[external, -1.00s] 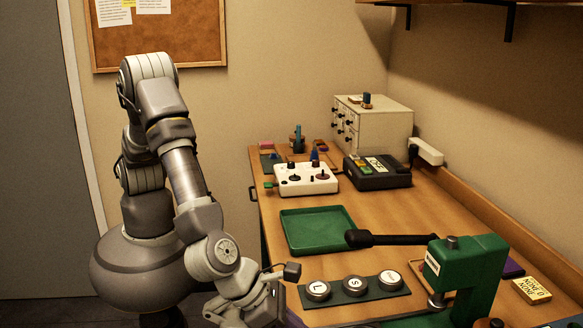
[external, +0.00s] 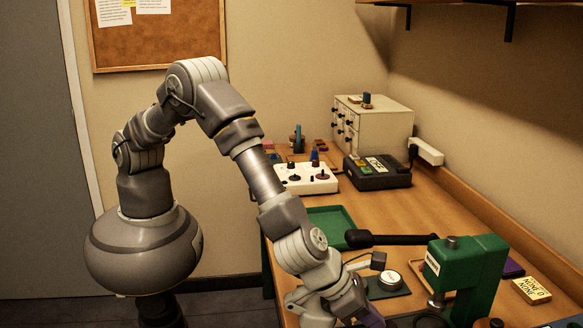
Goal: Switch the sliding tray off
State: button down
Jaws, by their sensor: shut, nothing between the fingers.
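A shallow green tray (external: 333,219) lies flat on the table, its near part hidden behind my arm; I cannot tell if it is the sliding tray. A dark plate (external: 403,291) with round pale-topped buttons lies nearer; only its right button (external: 390,280) shows, the others being covered by my arm. My gripper (external: 371,318) is shut and empty, low at the bottom edge, over the near table left of the machine. Its fingertips are barely visible, and contact cannot be told.
A white control box (external: 306,178), a black device with coloured keys (external: 377,172) and a small drawer cabinet (external: 373,125) stand farther back. A yellow lettered block (external: 531,290) lies at right. Some bare table (external: 430,210) shows right of the tray.

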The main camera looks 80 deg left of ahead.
dwell(0.3)
jog(key=s, duration=0.1)
jog(key=s+b, duration=0.1)
jog(key=s, duration=0.1)
jog(key=s+b, duration=0.1)
jog(key=shift+s+a+r, duration=0.15)
jog(key=shift+a+r, duration=0.15)
jog(key=shift+r, duration=0.05)
jog(key=p+v, duration=0.3)
jog(key=v, duration=0.6)
jog(key=shift+r, duration=0.45)
